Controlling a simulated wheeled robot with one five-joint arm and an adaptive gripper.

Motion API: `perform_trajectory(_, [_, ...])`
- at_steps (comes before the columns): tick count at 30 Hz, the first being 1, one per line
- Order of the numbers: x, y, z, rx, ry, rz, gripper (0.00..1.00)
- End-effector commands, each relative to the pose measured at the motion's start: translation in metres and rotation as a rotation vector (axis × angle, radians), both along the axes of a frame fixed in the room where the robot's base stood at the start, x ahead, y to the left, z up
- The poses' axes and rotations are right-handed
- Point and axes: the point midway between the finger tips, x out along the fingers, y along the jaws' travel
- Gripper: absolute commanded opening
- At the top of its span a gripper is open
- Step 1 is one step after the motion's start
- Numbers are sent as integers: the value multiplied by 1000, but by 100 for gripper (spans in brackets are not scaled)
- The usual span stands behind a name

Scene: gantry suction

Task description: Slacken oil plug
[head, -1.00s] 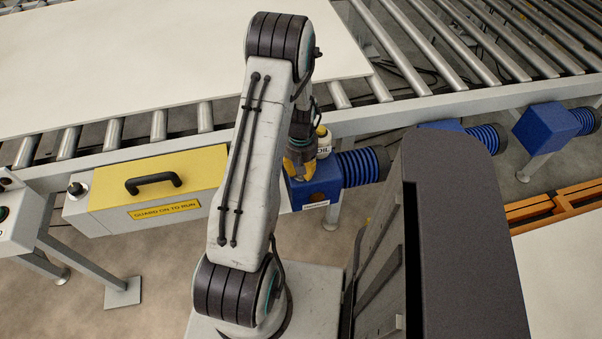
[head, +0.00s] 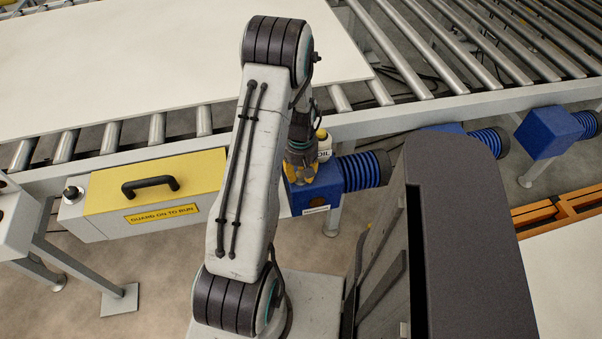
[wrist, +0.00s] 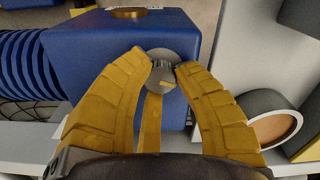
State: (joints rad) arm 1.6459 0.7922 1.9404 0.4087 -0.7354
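A round grey metal plug (wrist: 163,68) with a small yellow mark sits on the blue gearbox (head: 318,194), which also fills the upper left of the wrist view (wrist: 130,52). My gripper (wrist: 162,67) has yellow fingers that meet the plug's left and right edges; it looks shut on the plug. A yellow strip below the plug may be a third finger. In the head view my gripper (head: 301,172) is down over the gearbox, and the plug is hidden. A brass disc (wrist: 129,12) lies at the wrist view's top edge.
A white bottle marked OIL (head: 324,148) stands close behind my gripper. A yellow guard box with a black handle (head: 150,186) is to the left. The conveyor frame (head: 420,112) runs behind, with a pale board (head: 150,60) on its rollers.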

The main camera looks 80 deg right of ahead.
Motion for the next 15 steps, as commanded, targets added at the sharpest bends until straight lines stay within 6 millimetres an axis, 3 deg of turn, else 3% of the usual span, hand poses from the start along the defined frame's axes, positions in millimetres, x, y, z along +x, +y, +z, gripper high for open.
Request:
perform_trajectory(8, [1, -1, 0, -4, 1, 1, 52])
perform_trajectory(15, [0, -1, 0, -1, 0, 0, 53])
